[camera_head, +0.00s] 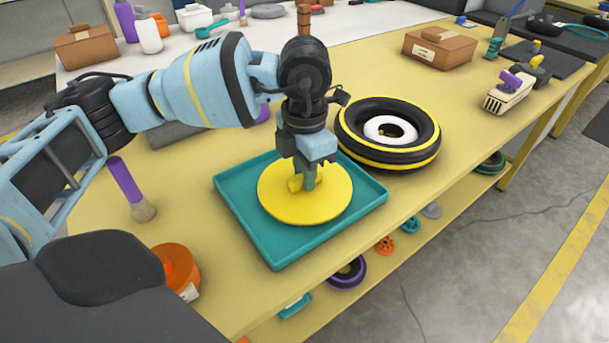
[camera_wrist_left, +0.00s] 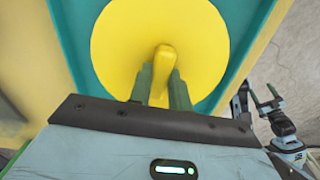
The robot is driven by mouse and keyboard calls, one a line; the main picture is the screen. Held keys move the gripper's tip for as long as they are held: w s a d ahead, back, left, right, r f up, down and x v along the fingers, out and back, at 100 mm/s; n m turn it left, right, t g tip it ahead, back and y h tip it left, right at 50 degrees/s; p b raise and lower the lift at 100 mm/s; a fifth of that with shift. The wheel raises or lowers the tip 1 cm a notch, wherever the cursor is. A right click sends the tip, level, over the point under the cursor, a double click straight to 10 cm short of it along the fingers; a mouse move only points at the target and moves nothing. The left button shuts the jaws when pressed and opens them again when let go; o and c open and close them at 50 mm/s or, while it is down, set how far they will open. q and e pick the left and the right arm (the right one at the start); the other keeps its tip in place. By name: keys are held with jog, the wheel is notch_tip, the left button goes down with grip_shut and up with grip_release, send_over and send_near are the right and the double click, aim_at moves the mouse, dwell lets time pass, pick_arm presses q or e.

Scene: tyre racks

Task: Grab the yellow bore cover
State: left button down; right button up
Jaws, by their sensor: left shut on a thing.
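The yellow bore cover (camera_head: 330,205) is a flat round disc with a raised grip in its middle. It lies in the teal tray (camera_head: 272,250) on the yellow table. My left gripper (camera_head: 304,184) points down over the disc's centre, shut on the raised grip. In the left wrist view, the cover (camera_wrist_left: 125,50) fills the upper middle, and the fingers of my left gripper (camera_wrist_left: 163,85) stand on both sides of the grip. My right gripper is not clearly seen in the head view; an arm part shows at the right edge of the left wrist view.
A black tyre with yellow bands (camera_head: 410,155) lies just right of the tray. A brush with a purple handle (camera_head: 125,180) and an orange roll (camera_head: 178,268) are to the left. A brown box (camera_head: 440,48) stands farther back.

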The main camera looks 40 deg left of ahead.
pick_arm(q)
jog(key=r, duration=0.2)
jog(key=shift+d+r, duration=0.2)
jog(key=shift+r, duration=0.1)
jog(key=s+d, duration=0.2)
jog(key=d, duration=0.5)
jog(key=s+d+r, duration=0.1)
jog(key=s+d, duration=0.2)
jog(key=d, duration=0.4)
jog(key=shift+s+d+p, duration=0.15)
jog(key=shift+d+p, duration=0.15)
jog(key=shift+d, duration=0.05)
